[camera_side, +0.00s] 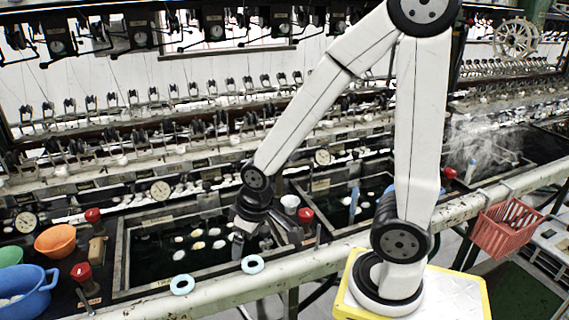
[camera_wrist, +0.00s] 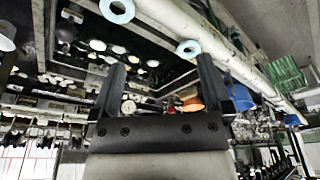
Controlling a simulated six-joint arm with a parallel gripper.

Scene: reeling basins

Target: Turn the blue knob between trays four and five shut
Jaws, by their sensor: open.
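No knob that I can surely call blue shows. Red knobs stand on the bench in the side view: one right of my gripper (camera_side: 305,215), one at the left (camera_side: 92,215), one at the lower left (camera_side: 81,272) and one far right (camera_side: 450,173). An upright blue piece (camera_side: 354,198) stands in the tray right of my gripper, partly near my arm; I cannot tell what it is. My gripper (camera_side: 268,238) is open and empty above the dark tray (camera_side: 122,258) of pale cocoons. Its two fingers (camera_wrist: 162,63) stand apart in the wrist view. Tray numbers are not readable.
Two light blue rings (camera_side: 174,287) (camera_side: 244,266) lie on the front rail. A blue tub (camera_side: 30,285), an orange bowl (camera_side: 55,240) and a green bowl (camera_side: 9,256) stand at the left. A white cup (camera_side: 290,202) is near my gripper. A red basket (camera_side: 505,230) hangs at the right.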

